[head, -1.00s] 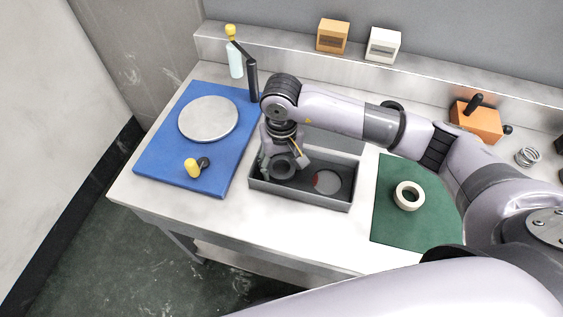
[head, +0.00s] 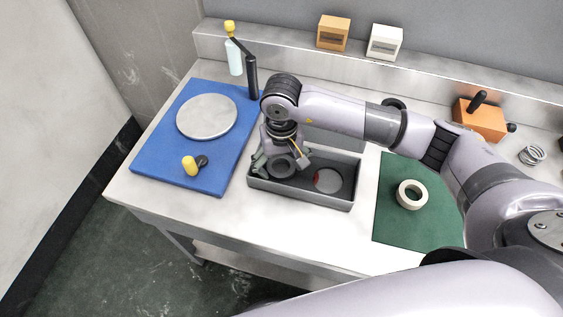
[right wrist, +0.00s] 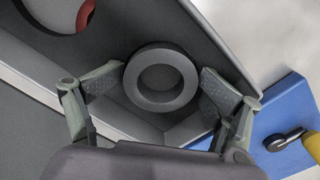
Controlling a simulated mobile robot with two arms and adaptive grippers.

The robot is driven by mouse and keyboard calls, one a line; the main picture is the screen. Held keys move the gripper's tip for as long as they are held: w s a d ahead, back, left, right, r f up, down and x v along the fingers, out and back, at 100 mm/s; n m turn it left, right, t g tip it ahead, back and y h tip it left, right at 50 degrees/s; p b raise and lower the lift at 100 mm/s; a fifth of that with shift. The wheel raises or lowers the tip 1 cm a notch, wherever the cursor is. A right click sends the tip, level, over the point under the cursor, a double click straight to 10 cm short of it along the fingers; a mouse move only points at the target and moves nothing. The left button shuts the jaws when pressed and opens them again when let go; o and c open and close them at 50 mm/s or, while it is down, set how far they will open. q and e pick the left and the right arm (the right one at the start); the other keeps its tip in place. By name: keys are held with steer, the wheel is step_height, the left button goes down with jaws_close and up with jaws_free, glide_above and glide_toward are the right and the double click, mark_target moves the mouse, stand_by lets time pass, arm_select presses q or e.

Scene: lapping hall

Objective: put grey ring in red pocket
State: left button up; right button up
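The grey ring (right wrist: 133,80) lies flat in one end of the dark grey tray (head: 300,198); in the head view the ring (head: 283,166) sits below my right wrist. My right gripper (right wrist: 163,72) is open and low over it, with one finger on each side of the ring. Narrow gaps seem to show between fingertips and ring; contact is hard to judge. The red pocket (right wrist: 86,14) is a round opening with a red edge, cut off at the top left of the right wrist view. In the head view the pocket (head: 317,177) is at the tray's right end. My left gripper is out of view.
A green mat (head: 400,230) with a pale ring (head: 401,193) lies right of the tray. A blue mat (head: 160,165) with a round plate (head: 206,116) and a yellow-and-black knob (head: 190,165) lies left. My right arm crosses above the tray's back. Bare bench shows in front.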

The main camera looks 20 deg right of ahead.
steer(key=shift+s, duration=0.1)
steer(key=shift+r+p, duration=0.45)
steer(key=shift+p, duration=0.1)
steer(key=shift+r+p, duration=0.4)
steer(key=shift+p, duration=0.2)
step_height(320, 180, up, 12)
steer(key=b, duration=0.2)
steer(key=shift+b, duration=0.4)
steer(key=shift+f, duration=0.1)
